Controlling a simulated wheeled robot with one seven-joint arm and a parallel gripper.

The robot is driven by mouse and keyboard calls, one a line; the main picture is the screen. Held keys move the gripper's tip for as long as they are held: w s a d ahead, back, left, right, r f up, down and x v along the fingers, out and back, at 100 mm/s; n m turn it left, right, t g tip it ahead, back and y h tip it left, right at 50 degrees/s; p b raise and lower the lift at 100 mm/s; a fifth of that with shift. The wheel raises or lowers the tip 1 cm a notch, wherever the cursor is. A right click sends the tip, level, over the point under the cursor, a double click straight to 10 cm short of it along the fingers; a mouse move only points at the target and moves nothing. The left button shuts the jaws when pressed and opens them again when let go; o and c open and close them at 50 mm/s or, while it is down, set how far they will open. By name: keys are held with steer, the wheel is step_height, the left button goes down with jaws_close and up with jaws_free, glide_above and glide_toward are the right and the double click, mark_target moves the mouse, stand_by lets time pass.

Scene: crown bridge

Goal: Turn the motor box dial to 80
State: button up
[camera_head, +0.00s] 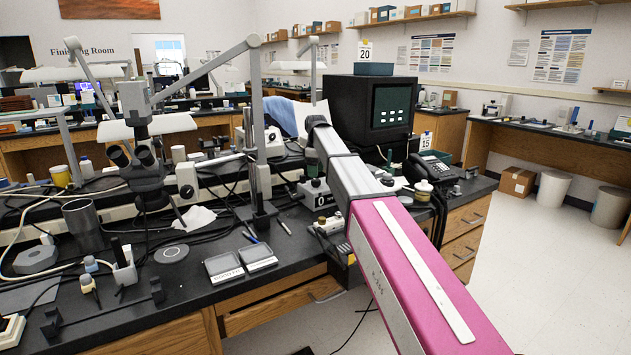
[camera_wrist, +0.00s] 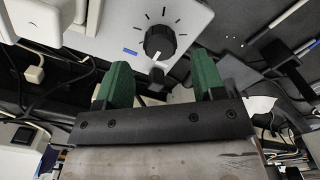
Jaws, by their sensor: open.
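In the wrist view a pale grey box (camera_wrist: 118,25) fills the upper middle. On its face is a round black dial (camera_wrist: 160,41) with black tick marks around its far side and a short white mark low on it. I cannot read numbers there. A small black part shows just below the dial. My gripper (camera_wrist: 162,72) is open, its two green fingers wide apart on either side below the dial, with nothing between them gripped. In the head view a grey box with a dark knob (camera_head: 316,194) sits under my arm; I cannot tell whether it is the same box. My gripper is hidden there.
In the head view a similar knobbed box (camera_head: 187,181), a metal stand (camera_head: 258,150) and a microscope (camera_head: 140,165) stand on the black bench (camera_head: 205,280). A dark monitor (camera_head: 372,112) and a telephone (camera_head: 430,166) are behind my arm. Cables run around both boxes.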

mark_target(316, 180)
steer(key=shift+f, duration=2.2)
steer(key=c, duration=0.9)
